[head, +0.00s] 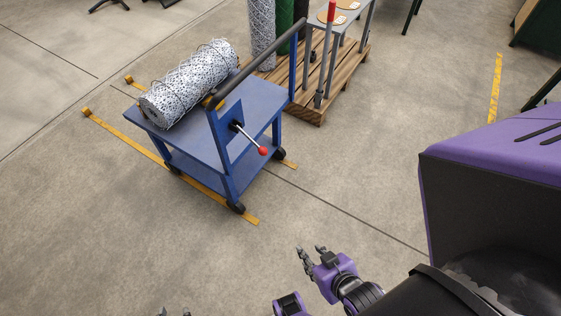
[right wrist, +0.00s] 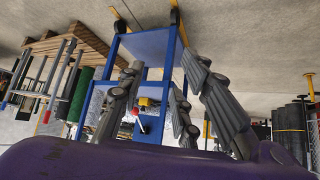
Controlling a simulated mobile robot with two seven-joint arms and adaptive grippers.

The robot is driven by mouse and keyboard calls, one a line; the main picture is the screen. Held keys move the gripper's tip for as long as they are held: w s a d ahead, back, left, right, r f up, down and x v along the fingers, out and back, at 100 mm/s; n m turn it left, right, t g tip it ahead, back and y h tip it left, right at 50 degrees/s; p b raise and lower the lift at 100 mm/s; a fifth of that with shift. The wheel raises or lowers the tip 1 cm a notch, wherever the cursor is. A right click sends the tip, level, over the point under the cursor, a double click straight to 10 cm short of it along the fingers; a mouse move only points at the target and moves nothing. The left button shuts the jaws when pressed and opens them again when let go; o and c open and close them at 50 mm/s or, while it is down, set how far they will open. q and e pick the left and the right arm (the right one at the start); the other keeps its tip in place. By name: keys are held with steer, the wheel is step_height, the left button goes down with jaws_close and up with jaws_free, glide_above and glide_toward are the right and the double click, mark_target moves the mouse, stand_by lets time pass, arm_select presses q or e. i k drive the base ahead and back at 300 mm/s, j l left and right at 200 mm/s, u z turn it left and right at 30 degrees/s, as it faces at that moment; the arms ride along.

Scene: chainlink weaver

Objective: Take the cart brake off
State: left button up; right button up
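The blue cart (head: 205,130) stands at the left of centre in the head view. Its brake lever (head: 250,139) is a silver rod with a red knob (head: 263,151), slanting down and outward from a black pivot on the cart's end panel. My right gripper (head: 311,249) is open and empty, apart from the knob, nearer to me and lower in the picture. In the right wrist view the cart appears upside down, and the red knob (right wrist: 146,128) shows between the spread fingers. Only the fingertips of my left gripper (head: 174,313) show at the bottom edge, apart, with nothing visible between them.
A roll of wire mesh (head: 190,82) lies on the cart's top. Yellow tape (head: 135,140) marks the floor around it. A wooden pallet (head: 310,98) with a grey stand and upright rolls is behind the cart. Bare floor (head: 330,200) lies between my right gripper and the cart.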

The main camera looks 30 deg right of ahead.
mark_target(262, 150)
steer(key=k+l, duration=1.25)
steer(key=k+l+u, duration=0.05)
steer(key=k, duration=0.05)
